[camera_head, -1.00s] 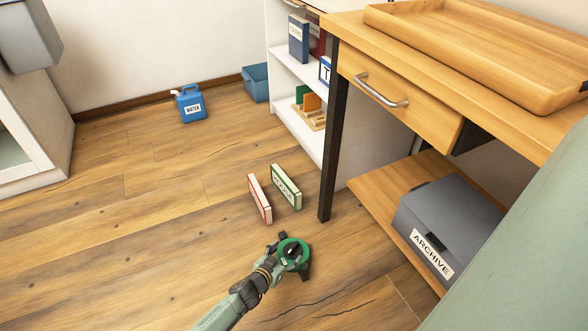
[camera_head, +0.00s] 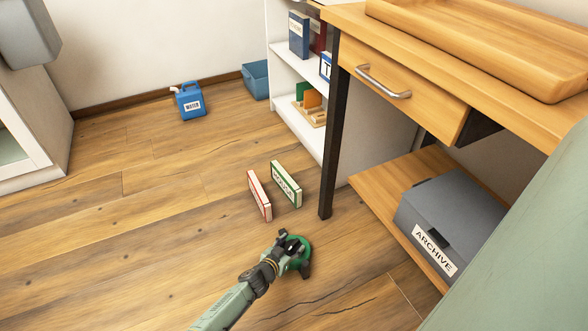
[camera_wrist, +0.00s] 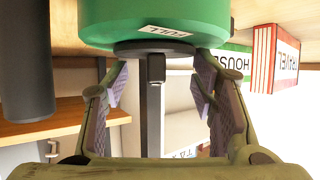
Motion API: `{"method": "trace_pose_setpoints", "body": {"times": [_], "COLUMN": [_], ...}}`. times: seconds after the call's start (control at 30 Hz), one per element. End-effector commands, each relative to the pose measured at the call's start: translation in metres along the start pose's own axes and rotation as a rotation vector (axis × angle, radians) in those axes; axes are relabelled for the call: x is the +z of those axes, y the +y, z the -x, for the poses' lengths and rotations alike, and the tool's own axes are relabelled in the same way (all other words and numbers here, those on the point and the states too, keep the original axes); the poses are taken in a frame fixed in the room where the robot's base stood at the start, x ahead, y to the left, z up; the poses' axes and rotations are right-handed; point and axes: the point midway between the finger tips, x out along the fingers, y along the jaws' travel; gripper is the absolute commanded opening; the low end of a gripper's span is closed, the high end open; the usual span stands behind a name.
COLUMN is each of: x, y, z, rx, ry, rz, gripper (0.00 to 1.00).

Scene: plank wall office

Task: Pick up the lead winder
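The lead winder is the round green drum (camera_head: 305,246) low over or on the floor, in front of the two upright books. My gripper (camera_head: 288,243) is right at it and hides its near left part. I cannot tell whether the fingertips touch the winder.
A red-edged book (camera_head: 259,195) and the green HOUSE book (camera_head: 286,184) stand just beyond. The desk's black leg (camera_head: 332,150) is to the right, with a grey ARCHIVE box (camera_head: 450,215) on its low shelf (camera_head: 380,190). Floor at left is clear up to the blue water can (camera_head: 190,103).

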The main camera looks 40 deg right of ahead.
Motion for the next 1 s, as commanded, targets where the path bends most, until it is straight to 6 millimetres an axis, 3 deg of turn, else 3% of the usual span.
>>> {"method": "trace_pose_setpoints", "body": {"times": [0.7, 1.0], "x": [0.0007, 0.0009], "y": [0.0033, 0.0031], "z": [-0.0007, -0.0006], "rx": [0.005, 0.005], "ry": [0.000, -0.001], "rz": [0.001, 0.002], "gripper": [0.00, 0.00]}}
